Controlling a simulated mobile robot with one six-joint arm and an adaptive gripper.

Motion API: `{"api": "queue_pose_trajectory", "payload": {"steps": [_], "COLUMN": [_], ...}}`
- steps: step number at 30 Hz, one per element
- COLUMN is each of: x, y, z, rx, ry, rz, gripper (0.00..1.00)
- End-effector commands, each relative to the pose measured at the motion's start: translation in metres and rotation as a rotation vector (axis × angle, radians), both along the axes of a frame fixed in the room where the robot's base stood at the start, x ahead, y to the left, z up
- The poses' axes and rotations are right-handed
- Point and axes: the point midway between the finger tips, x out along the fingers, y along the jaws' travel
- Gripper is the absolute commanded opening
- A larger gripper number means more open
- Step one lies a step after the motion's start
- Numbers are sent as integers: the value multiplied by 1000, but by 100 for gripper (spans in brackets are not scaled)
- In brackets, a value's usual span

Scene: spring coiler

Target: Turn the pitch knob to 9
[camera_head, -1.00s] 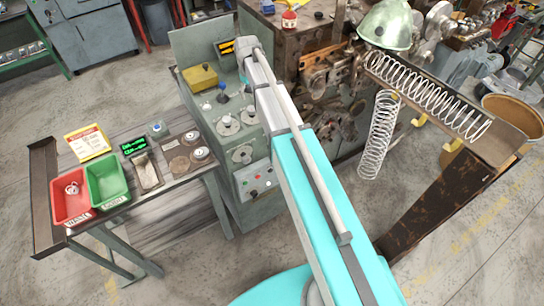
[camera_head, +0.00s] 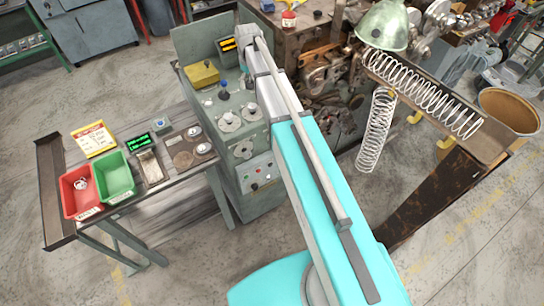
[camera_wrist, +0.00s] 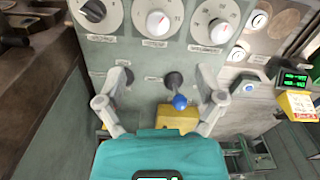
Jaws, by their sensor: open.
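In the wrist view my gripper (camera_wrist: 165,75) is open and empty, its two fingers spread in front of the grey-green panel. Beyond the fingertips, at the top, is a row of dials: one with a dark knob (camera_wrist: 94,11), one with a white knob (camera_wrist: 158,22) and another with a white knob (camera_wrist: 219,31). Their labels are too small to read, so I cannot tell which is the pitch knob. A blue-tipped lever (camera_wrist: 179,101) sits between the fingers. In the head view the control cabinet (camera_head: 258,200) shows dials (camera_head: 229,122); my gripper's fingers cannot be made out there.
A yellow box (camera_head: 202,74) sits on the cabinet's back left. A side table (camera_head: 158,193) holds a red bin (camera_head: 78,203), a green bin (camera_head: 116,180) and small gauges. A large spring (camera_head: 376,130) hangs right of my arm, beside a chute (camera_head: 490,140) carrying another spring.

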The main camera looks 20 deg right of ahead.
Motion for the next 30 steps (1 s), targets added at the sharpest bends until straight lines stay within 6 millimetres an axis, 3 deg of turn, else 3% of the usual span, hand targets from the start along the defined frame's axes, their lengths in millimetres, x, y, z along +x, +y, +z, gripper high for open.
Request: {"api": "queue_pose_trajectory", "payload": {"steps": [30], "x": [-121], "y": [-4], "z": [-73], "rx": [0], "ry": [0], "rz": [-206], "gripper": [87]}}
